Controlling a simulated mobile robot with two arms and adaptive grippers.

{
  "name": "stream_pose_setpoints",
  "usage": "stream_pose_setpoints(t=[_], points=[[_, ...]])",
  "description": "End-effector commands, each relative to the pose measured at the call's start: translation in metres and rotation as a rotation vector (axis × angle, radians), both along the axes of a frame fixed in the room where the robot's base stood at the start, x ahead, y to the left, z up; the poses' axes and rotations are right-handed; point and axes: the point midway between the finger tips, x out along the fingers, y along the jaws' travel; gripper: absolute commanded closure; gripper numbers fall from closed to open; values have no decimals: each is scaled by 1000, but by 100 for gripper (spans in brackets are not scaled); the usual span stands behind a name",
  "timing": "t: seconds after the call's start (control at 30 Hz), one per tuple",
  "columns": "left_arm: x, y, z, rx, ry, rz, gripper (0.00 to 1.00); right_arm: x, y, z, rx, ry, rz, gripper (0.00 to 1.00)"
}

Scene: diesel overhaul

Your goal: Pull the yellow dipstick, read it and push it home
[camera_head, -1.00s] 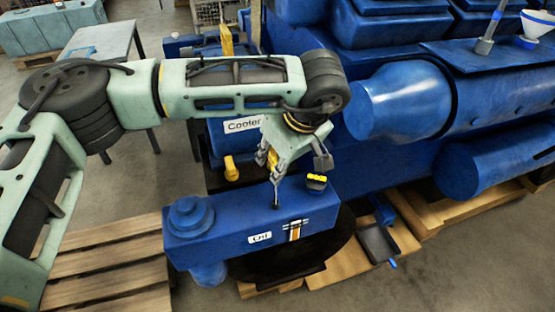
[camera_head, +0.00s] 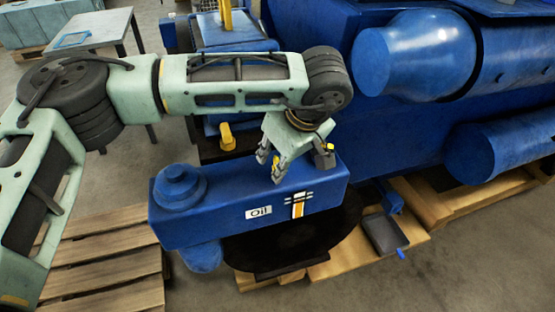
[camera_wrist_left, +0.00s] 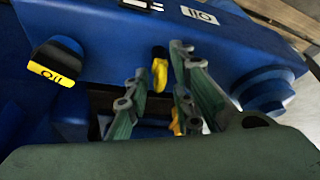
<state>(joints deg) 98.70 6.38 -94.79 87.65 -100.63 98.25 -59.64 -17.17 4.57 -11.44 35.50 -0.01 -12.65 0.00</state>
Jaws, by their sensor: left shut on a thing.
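My left gripper (camera_head: 278,170) is low over the top of the blue oil block (camera_head: 222,222), which carries an "Oil" label. It is shut on the yellow dipstick; the yellow handle (camera_wrist_left: 160,75) shows between its fingers in the left wrist view. The rod is hidden, so I cannot tell how deep it sits. A black cap with a yellow oil mark (camera_wrist_left: 60,65) stands beside the dipstick on the block. A gauge plate with an orange stripe (camera_head: 298,205) is on the block's front face. My right gripper is not in view.
A yellow handle (camera_head: 227,138) stands on the blue unit behind. Large blue engine cylinders (camera_head: 415,55) fill the right. A wooden pallet (camera_head: 105,265) lies at the lower left, and a dark tray (camera_head: 385,235) lies at the right. A grey table (camera_head: 90,35) stands back left.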

Motion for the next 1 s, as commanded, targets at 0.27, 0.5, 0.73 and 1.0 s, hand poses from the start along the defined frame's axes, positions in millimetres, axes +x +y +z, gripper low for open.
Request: stream_pose_setpoints(t=[0.27, 0.5, 0.73, 1.0], points=[[1, -2, -2, -7, -3, 2, 76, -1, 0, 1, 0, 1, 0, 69], [0, -1, -2, -5, 0, 1, 69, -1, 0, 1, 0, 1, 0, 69], [0, -1, -2, -3, 0, -1, 69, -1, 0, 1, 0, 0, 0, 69], [-3, -4, 10, -4, -1, -2, 69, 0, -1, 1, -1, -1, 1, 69]])
